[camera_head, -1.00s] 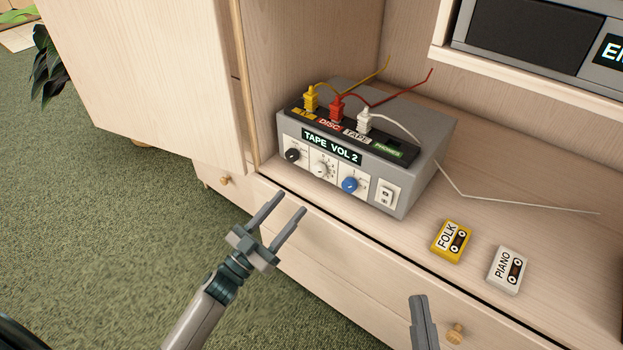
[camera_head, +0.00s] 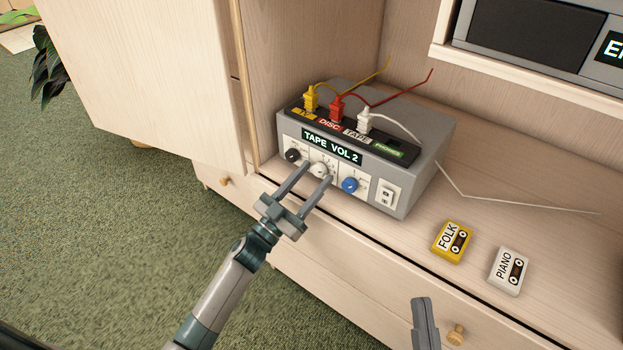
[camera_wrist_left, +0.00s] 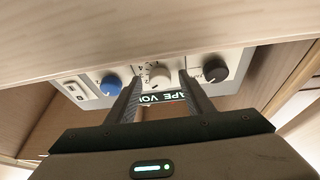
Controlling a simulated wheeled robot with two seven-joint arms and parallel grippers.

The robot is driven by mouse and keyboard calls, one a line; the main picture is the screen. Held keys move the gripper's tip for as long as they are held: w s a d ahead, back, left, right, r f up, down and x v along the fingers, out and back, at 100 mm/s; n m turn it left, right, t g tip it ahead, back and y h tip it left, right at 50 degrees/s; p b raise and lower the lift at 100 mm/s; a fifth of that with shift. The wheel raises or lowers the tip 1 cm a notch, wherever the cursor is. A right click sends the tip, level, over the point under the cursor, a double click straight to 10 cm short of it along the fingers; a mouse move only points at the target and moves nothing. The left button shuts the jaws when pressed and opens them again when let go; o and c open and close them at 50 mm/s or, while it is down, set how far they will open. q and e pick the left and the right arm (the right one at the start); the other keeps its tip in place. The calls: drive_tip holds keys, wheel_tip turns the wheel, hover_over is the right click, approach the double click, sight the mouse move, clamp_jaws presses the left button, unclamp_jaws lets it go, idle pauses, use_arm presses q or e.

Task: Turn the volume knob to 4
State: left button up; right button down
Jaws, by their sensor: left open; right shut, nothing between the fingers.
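The grey amplifier box (camera_head: 425,160) stands on the cabinet shelf, and its display (camera_head: 332,147) reads "TAPE VOL 2". Its front has a black knob (camera_head: 292,155), a white knob (camera_head: 319,170) in the middle and a blue knob (camera_head: 350,185). My left gripper (camera_head: 318,172) is open, its fingers pointing at the white knob. In the left wrist view the white knob (camera_wrist_left: 158,76) shows upside down between the two fingertips (camera_wrist_left: 158,80); I cannot tell whether they touch it. My right gripper (camera_head: 424,322) is shut and empty at the bottom edge, only partly in view.
Yellow, red and white plugs sit on top of the box, with cables trailing behind. A yellow FOLK cassette (camera_head: 453,242) and a white PIANO cassette (camera_head: 508,270) lie on the shelf to the right. A cabinet door (camera_head: 150,80) stands at left.

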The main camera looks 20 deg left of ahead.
use_arm(q)
drive_tip(key=c, duration=1)
drive_tip(key=shift+c, duration=0.2)
use_arm(e)
drive_tip(key=shift+w, duration=0.1)
use_arm(q)
drive_tip(key=shift+m, duration=0.3)
use_arm(e)
drive_tip(key=shift+w+f, duration=0.15)
